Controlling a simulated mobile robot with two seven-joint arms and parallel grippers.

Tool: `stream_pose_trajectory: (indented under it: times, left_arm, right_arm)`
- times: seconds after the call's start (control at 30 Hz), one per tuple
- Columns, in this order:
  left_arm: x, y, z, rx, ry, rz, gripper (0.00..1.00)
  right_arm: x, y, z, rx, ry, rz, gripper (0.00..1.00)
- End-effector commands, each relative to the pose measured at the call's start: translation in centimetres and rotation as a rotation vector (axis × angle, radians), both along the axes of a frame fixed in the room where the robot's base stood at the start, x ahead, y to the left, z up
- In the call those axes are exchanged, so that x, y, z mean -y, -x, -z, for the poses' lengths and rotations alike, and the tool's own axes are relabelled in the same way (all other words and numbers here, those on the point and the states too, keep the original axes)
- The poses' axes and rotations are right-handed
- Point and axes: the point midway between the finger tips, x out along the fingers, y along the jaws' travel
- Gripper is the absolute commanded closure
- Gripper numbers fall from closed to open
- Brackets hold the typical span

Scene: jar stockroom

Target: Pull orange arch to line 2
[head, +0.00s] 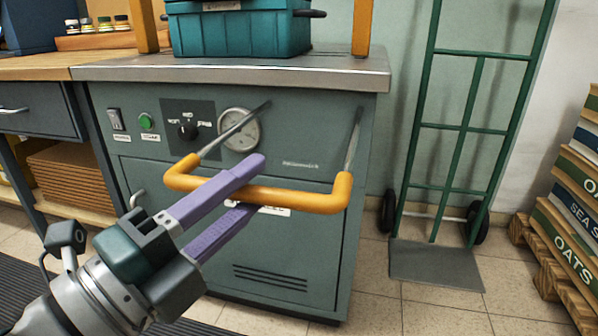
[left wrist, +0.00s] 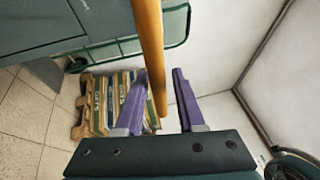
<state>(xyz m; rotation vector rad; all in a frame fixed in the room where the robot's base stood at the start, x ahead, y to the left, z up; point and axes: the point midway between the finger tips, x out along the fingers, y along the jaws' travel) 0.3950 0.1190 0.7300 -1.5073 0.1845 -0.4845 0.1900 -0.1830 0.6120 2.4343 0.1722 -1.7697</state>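The orange arch (head: 265,197) is a U-shaped bar handle on two metal rods from the front of a grey-green machine (head: 335,130). My left gripper (head: 252,184) has two purple fingers, which reach across the middle of the bar, one above and one below. In the left wrist view the arch (left wrist: 151,45) runs between the spread fingers of the gripper (left wrist: 158,88), nearer the left one, with a clear gap to the right one. Whether a finger touches the bar cannot be told. I cannot make out a line 2 mark. My right gripper is not in view.
The machine front has a gauge (head: 239,130), a dial (head: 187,131) and a green button (head: 146,121) behind the arch. A teal crate (head: 240,32) stands on top.

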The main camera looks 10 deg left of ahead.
Motion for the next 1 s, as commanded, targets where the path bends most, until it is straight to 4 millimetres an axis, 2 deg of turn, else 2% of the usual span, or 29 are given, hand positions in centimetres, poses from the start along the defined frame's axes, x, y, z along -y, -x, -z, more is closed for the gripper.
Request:
stream_pose_trajectory:
  times: [0.03, 0.1, 0.43, 0.8, 1.0]
  left_arm:
    - [0.0, 0.0, 0.0, -0.001, 0.0, -0.001, 0.55]
    - [0.0, 0.0, 0.1, -0.002, -0.001, -0.001, 0.48]
    - [-0.3, 0.5, 0.3, -0.006, 0.0, -0.004, 0.48]
    - [-3.2, 6.7, 1.4, -0.007, 0.0, -0.004, 0.48]
    - [-4.1, 8.6, 1.8, -0.004, 0.0, -0.003, 0.48]
  right_arm:
    - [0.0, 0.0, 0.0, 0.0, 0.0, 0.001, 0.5]
    - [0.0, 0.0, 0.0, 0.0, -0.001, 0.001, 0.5]
    - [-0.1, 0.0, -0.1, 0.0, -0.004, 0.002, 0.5]
    - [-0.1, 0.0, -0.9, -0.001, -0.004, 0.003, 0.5]
    - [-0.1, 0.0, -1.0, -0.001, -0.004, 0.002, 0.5]
